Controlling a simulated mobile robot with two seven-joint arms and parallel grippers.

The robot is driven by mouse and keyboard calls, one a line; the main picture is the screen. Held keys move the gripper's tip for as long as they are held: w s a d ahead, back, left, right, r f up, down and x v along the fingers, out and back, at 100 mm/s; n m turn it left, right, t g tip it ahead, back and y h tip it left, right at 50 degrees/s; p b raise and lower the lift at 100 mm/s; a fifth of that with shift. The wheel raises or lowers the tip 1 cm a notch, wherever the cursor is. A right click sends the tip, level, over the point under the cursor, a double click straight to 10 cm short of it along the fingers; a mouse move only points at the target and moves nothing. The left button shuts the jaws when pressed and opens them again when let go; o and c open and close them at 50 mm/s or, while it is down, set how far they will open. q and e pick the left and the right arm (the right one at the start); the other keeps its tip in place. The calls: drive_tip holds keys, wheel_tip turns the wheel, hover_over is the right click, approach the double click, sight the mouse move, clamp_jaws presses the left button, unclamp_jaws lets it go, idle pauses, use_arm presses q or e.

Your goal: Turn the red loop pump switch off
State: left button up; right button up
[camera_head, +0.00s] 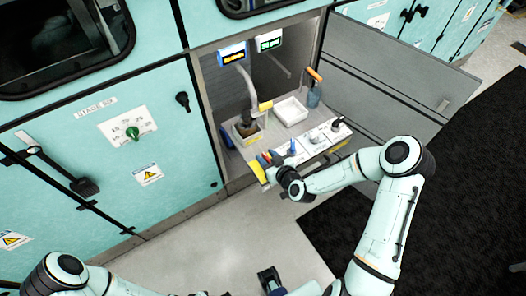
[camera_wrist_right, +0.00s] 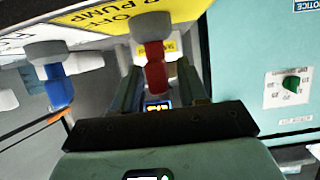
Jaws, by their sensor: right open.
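The red loop pump switch (camera_wrist_right: 154,65) is a red lever on a grey base, by a yellow label (camera_wrist_right: 112,22) that reads "PUMP" and "OFF". In the right wrist view it stands between the two fingers of my right gripper (camera_wrist_right: 160,86), which is open. I cannot tell whether either finger touches it. In the head view my right gripper (camera_head: 268,164) is at the front left corner of the panel and mostly hides this switch.
A blue switch (camera_wrist_right: 58,88) stands beside the red one. An open grey door (camera_head: 390,85) stands right of the bay. The floor in front is clear.

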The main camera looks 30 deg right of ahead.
drive_tip(key=shift+s, duration=0.1)
clamp_jaws()
